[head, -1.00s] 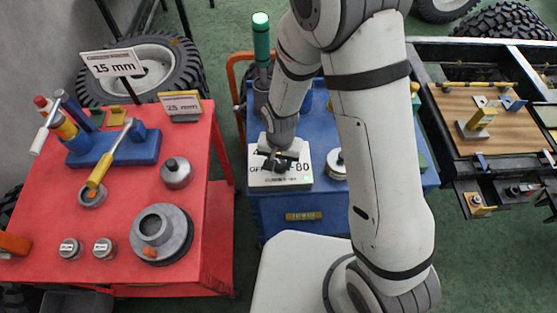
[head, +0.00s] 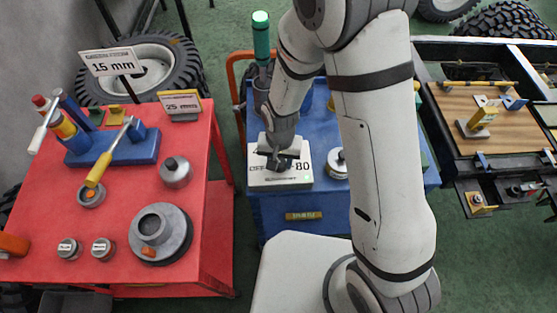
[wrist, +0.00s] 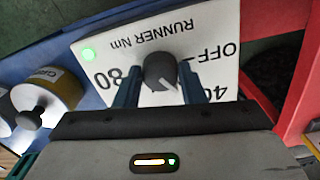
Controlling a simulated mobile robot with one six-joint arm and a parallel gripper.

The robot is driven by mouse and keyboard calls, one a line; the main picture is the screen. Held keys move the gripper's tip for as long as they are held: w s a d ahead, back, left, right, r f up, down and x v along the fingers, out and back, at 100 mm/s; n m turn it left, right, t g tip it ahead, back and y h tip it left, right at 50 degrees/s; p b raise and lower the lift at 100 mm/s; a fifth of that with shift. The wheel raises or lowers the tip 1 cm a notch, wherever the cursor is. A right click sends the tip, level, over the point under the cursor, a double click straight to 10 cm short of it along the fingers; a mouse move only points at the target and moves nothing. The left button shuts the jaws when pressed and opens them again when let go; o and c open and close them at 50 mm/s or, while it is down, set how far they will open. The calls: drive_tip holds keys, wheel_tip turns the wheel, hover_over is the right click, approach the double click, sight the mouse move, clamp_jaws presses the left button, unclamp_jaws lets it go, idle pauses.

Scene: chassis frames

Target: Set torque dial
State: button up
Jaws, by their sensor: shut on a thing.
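The torque dial is a dark round knob (wrist: 160,70) with a white pointer line, on a white panel (wrist: 85,45) marked OFF, 40, 80 and "RUNNER Nm". In the wrist view the panel's lettering is upside down, and the pointer slants down and right, on the side of the 40. My gripper (wrist: 160,82) is shut on the knob, one finger on each side. In the head view my gripper (head: 281,163) reaches down to the white panel (head: 262,179) and hides the knob. A green lamp (wrist: 89,54) glows on the panel.
The panel sits on a blue cart (head: 335,203). A grey knobbed weight (head: 337,163) stands close to its right. A red table (head: 120,210) with tools and weights is on the left. A wooden-topped bench (head: 505,130) is on the right.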

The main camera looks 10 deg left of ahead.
sight(280, 163)
drive_tip(key=shift+w+a+n, duration=0.1)
drive_tip(key=shift+w+n, duration=0.05)
drive_tip(key=shift+n, duration=0.15)
drive_tip(key=n+b, duration=0.3)
drive_tip(key=n, duration=0.1)
drive_tip(key=shift+n, duration=0.4)
drive_tip(key=n+b, duration=0.2)
drive_tip(key=n, duration=0.3)
drive_tip(key=shift+r+n+b, duration=0.1)
drive_tip(key=shift+n+b, duration=0.2)
drive_tip(key=shift+b, duration=0.1)
drive_tip(key=o, duration=1)
wheel_tip(280, 163, up, 8)
drive_tip(key=shift+f, duration=0.15)
